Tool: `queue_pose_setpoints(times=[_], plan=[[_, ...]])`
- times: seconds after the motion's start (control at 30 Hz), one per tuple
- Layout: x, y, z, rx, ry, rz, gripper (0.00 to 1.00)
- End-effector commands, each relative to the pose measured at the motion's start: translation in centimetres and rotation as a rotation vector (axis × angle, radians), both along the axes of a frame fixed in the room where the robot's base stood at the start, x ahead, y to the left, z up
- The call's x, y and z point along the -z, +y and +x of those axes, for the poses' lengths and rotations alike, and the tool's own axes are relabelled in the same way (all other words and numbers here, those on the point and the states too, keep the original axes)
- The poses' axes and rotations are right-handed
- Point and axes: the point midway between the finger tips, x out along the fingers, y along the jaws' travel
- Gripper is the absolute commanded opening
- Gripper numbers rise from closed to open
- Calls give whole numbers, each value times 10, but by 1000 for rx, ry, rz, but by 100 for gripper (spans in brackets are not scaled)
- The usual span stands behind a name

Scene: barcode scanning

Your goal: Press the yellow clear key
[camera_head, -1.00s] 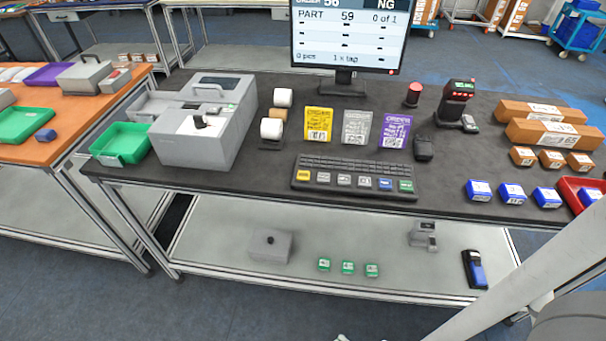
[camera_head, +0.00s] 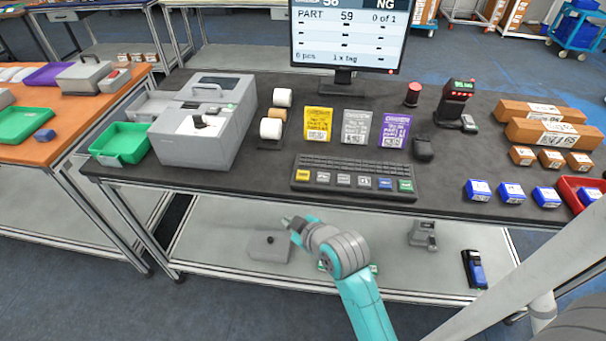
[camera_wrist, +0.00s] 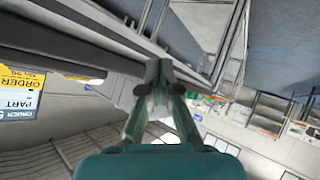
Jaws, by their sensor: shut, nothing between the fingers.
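The yellow key (camera_head: 303,175) is at the left end of the key row on the dark keyboard (camera_head: 350,168), near the table's front edge. Grey keys sit to its right, then a blue key (camera_head: 385,183) and a green key (camera_head: 405,185). My gripper (camera_head: 287,221) is in front of the table edge, apart from the keyboard, below and a little left of the yellow key in the picture. In the wrist view my gripper (camera_wrist: 160,72) has its fingertips together with nothing between them. The yellow key is not clearly visible in the wrist view.
A grey printer (camera_head: 205,130) stands left of the keyboard. Yellow, grey and purple cards (camera_head: 395,130) stand behind it, with a monitor (camera_head: 345,40) at the back. Blue boxes (camera_head: 512,193) sit to the right. A lower shelf (camera_head: 215,232) lies below the tabletop.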

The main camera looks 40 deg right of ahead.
Motion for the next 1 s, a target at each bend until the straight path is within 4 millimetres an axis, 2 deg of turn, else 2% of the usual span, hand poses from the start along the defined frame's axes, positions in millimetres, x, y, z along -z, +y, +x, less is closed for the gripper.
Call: queue_pose_setpoints(times=[0.03, 0.1, 0.3, 0.5, 0.6, 0.8, 1.0], plan=[[-14, -11, 13, -7, 4, -18, 0], [-29, -23, 26, -26, 27, -41, 0], [-76, -58, 54, -80, 91, -109, 0], [-127, -91, 67, -137, 157, -177, 0], [-146, -101, 69, -159, 183, -202, 0], [-164, -112, 68, -183, 212, -226, 0], [-165, -112, 68, -186, 217, -228, 0]])
